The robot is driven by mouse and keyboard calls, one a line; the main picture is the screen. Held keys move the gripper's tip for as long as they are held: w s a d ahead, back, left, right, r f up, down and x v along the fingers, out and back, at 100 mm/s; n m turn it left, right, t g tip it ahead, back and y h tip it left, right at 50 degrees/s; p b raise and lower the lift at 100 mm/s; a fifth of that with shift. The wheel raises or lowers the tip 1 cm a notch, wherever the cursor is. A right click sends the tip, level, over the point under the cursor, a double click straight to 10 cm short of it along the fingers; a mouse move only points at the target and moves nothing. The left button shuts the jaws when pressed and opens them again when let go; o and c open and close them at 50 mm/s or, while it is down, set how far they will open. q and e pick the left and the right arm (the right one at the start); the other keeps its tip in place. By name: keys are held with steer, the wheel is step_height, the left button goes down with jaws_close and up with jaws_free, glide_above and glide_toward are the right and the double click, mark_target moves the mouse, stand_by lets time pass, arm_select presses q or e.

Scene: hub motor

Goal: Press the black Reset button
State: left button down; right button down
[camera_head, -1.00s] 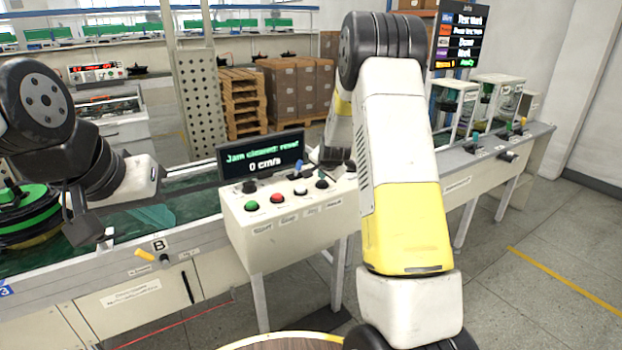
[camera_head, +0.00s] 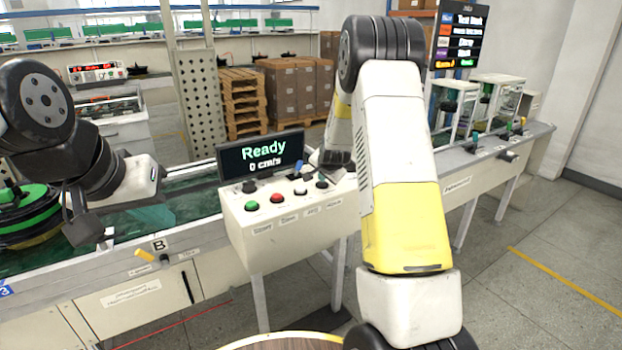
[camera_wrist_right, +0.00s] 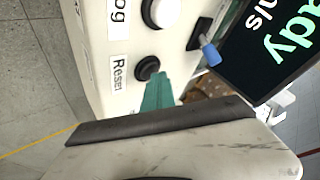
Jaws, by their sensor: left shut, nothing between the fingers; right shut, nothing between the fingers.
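The black Reset button (camera_head: 321,184) is at the right end of the button row on the white control box (camera_head: 290,235). In the right wrist view the black button (camera_wrist_right: 147,68) sits beside its "Reset" label. My right gripper's teal fingertips (camera_wrist_right: 158,88) are shut and empty, just below the button in that view. Whether they touch it I cannot tell. In the head view the right wrist end is just above and right of the button. My left gripper (camera_head: 84,230) is shut and empty over the conveyor's front edge at left. The box's screen (camera_head: 262,152) reads "Ready, 0 cm/s".
Green (camera_head: 251,206), red (camera_head: 277,199) and white (camera_head: 300,191) buttons line the same box. A blue-tipped switch (camera_wrist_right: 210,52) stands near the screen. A green-and-black hub part (camera_head: 25,215) lies on the conveyor at left. Open floor lies at right.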

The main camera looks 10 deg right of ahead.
mark_target(322, 184)
steer(key=shift+r, duration=0.95)
steer(key=shift+r, duration=0.1)
step_height(322, 184, up, 5)
steer(key=shift+f, duration=0.1)
stand_by(0.5)
